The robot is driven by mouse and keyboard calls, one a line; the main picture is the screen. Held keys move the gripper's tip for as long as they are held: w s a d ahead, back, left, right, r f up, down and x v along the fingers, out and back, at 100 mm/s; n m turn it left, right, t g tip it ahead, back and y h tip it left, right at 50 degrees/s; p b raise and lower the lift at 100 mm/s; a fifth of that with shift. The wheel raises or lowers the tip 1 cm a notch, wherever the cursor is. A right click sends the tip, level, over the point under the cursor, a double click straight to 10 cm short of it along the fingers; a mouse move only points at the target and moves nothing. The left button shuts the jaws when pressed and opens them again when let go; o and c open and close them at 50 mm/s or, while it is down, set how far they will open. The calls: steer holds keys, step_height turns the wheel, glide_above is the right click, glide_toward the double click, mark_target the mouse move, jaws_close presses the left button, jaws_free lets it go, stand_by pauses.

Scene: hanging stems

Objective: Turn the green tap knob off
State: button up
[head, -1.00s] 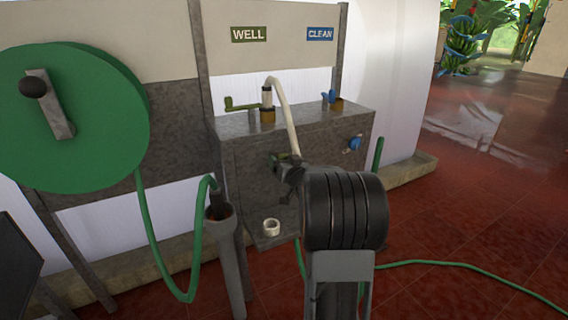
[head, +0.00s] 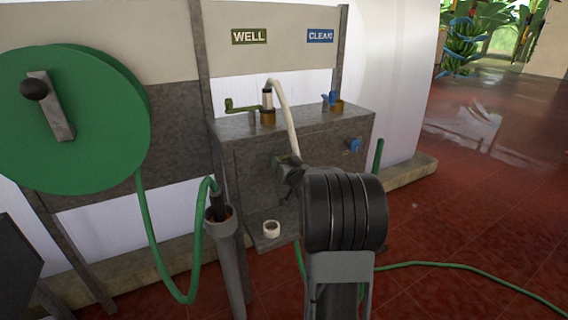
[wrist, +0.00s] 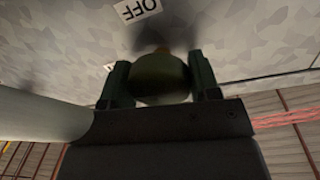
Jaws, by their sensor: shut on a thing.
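The green tap knob (wrist: 160,80) sits between the two fingers of my gripper (wrist: 160,84) in the wrist view, on the grey panel. My gripper is shut on it. A white label reading OFF (wrist: 138,8) is on the panel just above the knob, upside down in this view. In the head view my gripper (head: 288,168) reaches the front face of the grey cabinet (head: 250,165), under the WELL sign (head: 249,36). My own arm hides part of the knob there. I cannot tell the knob's exact turn angle.
A blue knob (head: 355,144) is to the right on the same face. A cream hose (head: 284,120) arches down from the cabinet top close to my gripper. A green reel (head: 75,115) stands at left.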

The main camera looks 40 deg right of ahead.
steer(key=shift+r, duration=0.1)
steer(key=m+p, duration=0.3)
steer(key=p, duration=0.1)
steer(key=shift+r, duration=0.15)
steer(key=m+p, duration=0.6)
steer(key=shift+g, duration=0.3)
steer(key=m+y+p, duration=0.1)
steer(key=m+p, duration=0.3)
steer(key=shift+f, duration=0.2)
steer(key=shift+f+m+p, duration=0.15)
steer(key=shift+m+p, duration=1.15)
steer(key=shift+m, duration=0.6)
steer(key=o, duration=0.9)
steer(key=s+a+r+p, duration=0.1)
steer(key=s+a, duration=0.1)
steer(key=s, duration=1.1)
steer(key=shift+s, duration=0.35)
